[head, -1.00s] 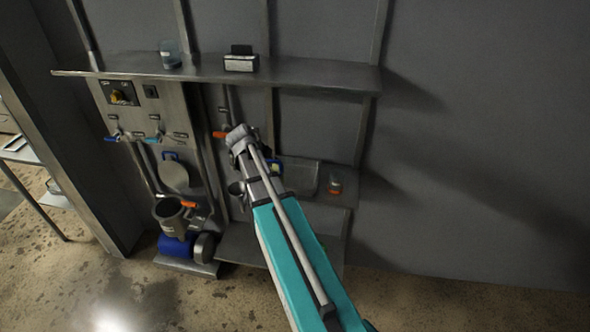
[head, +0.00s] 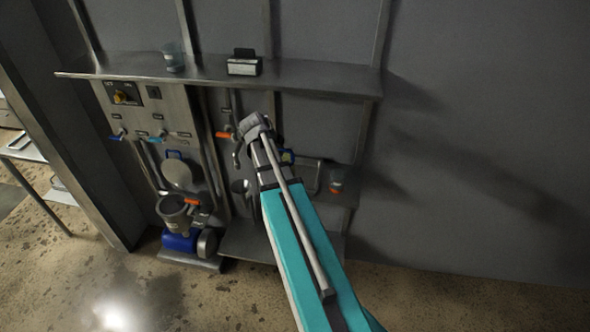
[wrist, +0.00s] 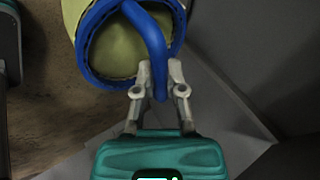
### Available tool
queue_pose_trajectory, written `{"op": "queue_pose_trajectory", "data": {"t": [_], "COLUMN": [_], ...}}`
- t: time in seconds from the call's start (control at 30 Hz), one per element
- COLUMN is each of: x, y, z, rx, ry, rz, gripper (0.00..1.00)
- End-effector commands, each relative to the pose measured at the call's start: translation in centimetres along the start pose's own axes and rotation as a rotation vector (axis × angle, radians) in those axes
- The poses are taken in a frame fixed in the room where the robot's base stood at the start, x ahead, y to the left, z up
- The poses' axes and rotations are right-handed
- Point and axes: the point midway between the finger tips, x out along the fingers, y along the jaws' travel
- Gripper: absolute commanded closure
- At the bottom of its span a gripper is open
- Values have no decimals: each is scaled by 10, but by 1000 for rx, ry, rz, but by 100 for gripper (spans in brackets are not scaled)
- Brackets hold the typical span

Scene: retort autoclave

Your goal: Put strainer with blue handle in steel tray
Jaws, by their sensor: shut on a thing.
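My gripper (wrist: 160,82) is shut on the blue handle of a round strainer (wrist: 122,50) in the wrist view. The strainer has a blue rim and a yellowish inside, and its top is cut off by the picture edge. My arm hides my fingers there. What looks like the steel tray (head: 318,178) stands on the lower shelf, just right of my arm and partly hidden by it.
The upper shelf (head: 320,78) overhangs the area and carries a glass jar (head: 174,58) and a small box (head: 243,65). Left are a valve panel (head: 165,110), a hanging blue-handled disc (head: 177,174) and a pump (head: 185,240).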

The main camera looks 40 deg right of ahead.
Motion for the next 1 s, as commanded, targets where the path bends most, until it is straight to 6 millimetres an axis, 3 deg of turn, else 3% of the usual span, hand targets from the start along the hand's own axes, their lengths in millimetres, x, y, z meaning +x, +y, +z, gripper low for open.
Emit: {"op": "queue_pose_trajectory", "data": {"t": [0.57, 1.0], "x": [85, 136], "y": [-53, -59], "z": [0, 4], "rx": [4, 4], "ry": [2, 2], "rz": [1, 0], "gripper": [100, 100]}}
